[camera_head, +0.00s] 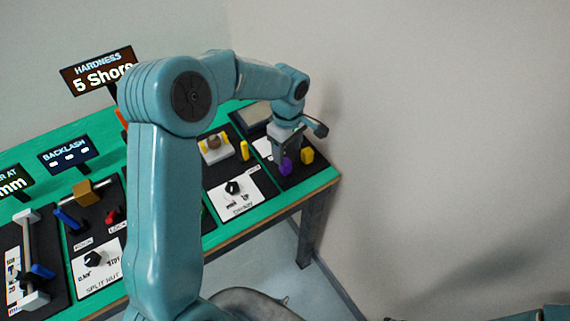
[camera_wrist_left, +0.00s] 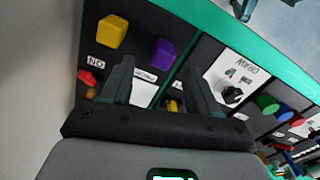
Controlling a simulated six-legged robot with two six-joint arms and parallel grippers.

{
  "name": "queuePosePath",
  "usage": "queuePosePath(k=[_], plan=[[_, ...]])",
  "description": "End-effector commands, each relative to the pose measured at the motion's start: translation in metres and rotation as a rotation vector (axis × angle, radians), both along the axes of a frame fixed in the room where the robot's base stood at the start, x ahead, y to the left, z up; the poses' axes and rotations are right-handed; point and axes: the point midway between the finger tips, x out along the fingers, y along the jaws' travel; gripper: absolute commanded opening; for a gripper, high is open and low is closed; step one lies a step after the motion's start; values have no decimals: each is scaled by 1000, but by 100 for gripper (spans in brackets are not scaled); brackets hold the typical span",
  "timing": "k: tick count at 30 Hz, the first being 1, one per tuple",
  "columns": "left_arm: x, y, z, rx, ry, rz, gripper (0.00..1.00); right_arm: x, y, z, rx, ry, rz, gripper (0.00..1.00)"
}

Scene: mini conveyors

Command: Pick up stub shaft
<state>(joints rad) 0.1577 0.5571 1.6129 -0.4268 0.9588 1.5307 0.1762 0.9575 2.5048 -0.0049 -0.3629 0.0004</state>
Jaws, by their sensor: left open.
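My left gripper (camera_head: 287,153) is over the right end of the green bench, open and empty. In the wrist view its two fingers (camera_wrist_left: 160,78) stand apart. A purple block (camera_head: 286,167) is close to the fingertips in the head view; it shows beyond them in the wrist view (camera_wrist_left: 161,53). A yellow block (camera_head: 307,156) stands to its right, and in the wrist view (camera_wrist_left: 111,32) it is left of the purple one. A small yellow piece (camera_wrist_left: 172,104) shows between the fingers, partly hidden. I cannot tell which piece is the stub shaft. My right gripper is out of view.
The green bench (camera_head: 322,183) carries several dark panels with knobs, labels and small parts. A white panel with a black knob (camera_head: 232,188) lies left of the gripper. Signs, including a hardness sign (camera_head: 98,73), stand at the back. My left arm hides part of the bench.

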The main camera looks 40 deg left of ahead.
Motion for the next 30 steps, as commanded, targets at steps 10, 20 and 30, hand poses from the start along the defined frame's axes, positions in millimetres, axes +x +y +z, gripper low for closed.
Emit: queuePosePath(k=[10, 20, 30], plan=[[-5, 3, -46, -2, 3, 0, 61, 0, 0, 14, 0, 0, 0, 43], [-4, 4, -55, -1, 0, 0, 57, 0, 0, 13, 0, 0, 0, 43], [-4, 4, -54, -1, 0, 0, 0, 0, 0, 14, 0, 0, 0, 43]])
